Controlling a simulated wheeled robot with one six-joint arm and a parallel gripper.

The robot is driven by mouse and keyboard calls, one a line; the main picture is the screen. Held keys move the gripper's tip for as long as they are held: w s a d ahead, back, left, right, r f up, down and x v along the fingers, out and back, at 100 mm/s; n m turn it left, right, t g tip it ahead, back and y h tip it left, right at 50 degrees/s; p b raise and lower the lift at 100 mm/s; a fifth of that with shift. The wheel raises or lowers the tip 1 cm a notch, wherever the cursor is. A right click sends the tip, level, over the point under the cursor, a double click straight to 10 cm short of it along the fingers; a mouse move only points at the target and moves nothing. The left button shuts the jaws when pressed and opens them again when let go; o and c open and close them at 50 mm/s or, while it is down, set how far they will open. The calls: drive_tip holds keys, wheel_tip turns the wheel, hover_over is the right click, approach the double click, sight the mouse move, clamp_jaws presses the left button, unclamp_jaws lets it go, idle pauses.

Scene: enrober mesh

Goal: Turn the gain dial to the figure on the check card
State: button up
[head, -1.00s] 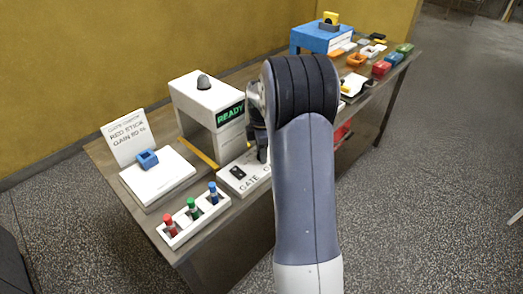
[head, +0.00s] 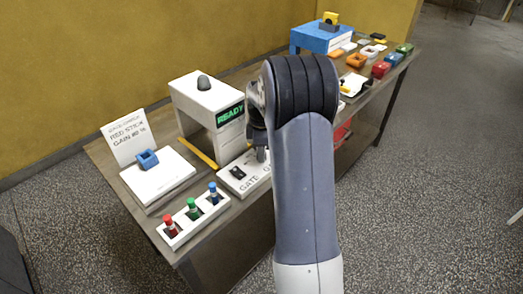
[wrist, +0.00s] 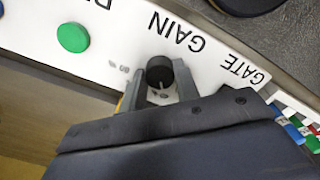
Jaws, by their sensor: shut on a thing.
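The gain dial (wrist: 160,72) is a small black knob with a white pointer line, on a white panel (wrist: 215,62) lettered GAIN and GATE in the wrist view. My gripper (wrist: 158,80) is shut on the dial, one grey finger on each side. A small grey figure stands beside the dial; others may be hidden by the fingers. In the head view, my gripper (head: 261,154) is over the panel (head: 236,184), mostly behind my arm. The white check card (head: 127,138) stands at the table's left end, reading RED STICK and a GAIN figure that looks like 80 but is blurred.
A white arch-shaped unit (head: 186,96) with a lit READY display (head: 230,115) stands behind the panel. A rack (head: 178,235) holds red, green and blue sticks. A blue block (head: 147,159) lies on a white slab (head: 165,185). A green button (wrist: 73,38) is on the panel.

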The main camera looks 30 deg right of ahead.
drive_tip(key=m, duration=0.5)
drive_tip(key=shift+m, duration=0.3)
drive_tip(key=m, duration=1.3)
drive_tip(key=shift+p, duration=0.3)
drive_tip(key=shift+m, duration=0.4)
drive_tip(key=o, duration=1)
drive_tip(key=shift+r, duration=0.1)
